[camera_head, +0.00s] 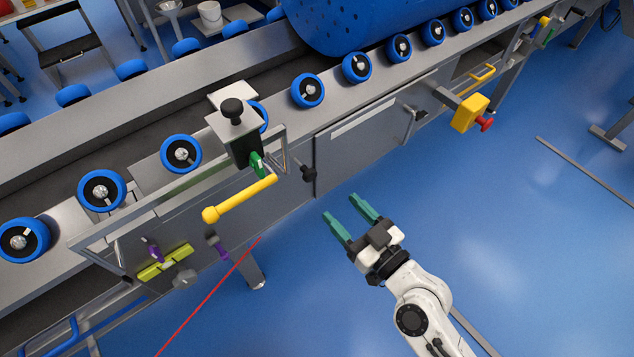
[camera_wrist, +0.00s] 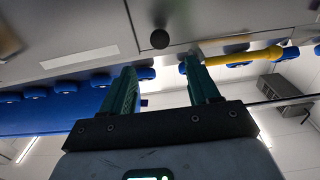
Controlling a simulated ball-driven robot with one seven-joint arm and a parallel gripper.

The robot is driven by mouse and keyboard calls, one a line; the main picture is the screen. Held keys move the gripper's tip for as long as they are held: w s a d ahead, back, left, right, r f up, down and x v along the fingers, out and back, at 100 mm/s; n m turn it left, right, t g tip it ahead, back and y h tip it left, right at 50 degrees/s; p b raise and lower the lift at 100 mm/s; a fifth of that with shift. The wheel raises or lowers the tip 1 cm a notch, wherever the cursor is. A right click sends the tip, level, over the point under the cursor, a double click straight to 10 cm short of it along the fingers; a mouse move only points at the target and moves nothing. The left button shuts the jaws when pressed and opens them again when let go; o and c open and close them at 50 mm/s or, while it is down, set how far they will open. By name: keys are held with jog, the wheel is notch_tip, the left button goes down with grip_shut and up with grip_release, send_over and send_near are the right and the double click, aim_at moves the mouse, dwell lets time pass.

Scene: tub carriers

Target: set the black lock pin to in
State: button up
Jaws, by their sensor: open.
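A round black knob (camera_head: 308,173) sticks out from the conveyor's side panel, just right of the yellow handle; it looks like the lock pin. In the wrist view a black round knob (camera_wrist: 160,39) shows straight ahead, beyond and between the fingertips. How far in it sits cannot be told. Another black knob (camera_head: 232,107) stands on top of a grey post bracket. My gripper (camera_head: 339,205) has green fingers, open and empty, in front of the panel and apart from the knob. In the wrist view the gripper (camera_wrist: 160,66) is also open with nothing between its fingers.
A yellow handle (camera_head: 240,198) and green lever (camera_head: 258,165) sit left of the side knob. Purple knobs and a lime bar (camera_head: 165,262) are lower left. A yellow box (camera_head: 470,113) with a red button juts out at right. Blue floor around my gripper is clear.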

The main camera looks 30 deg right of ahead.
aim_at(312, 177)
jog(key=w, duration=0.3)
jog(key=w+a+p, duration=0.1)
jog(key=w, duration=0.2)
jog(key=w+p, duration=0.1)
jog(key=w, duration=0.2)
jog(key=shift+w+a, duration=0.2)
jog(key=shift+w, duration=0.1)
grip_shut()
dwell(0.3)
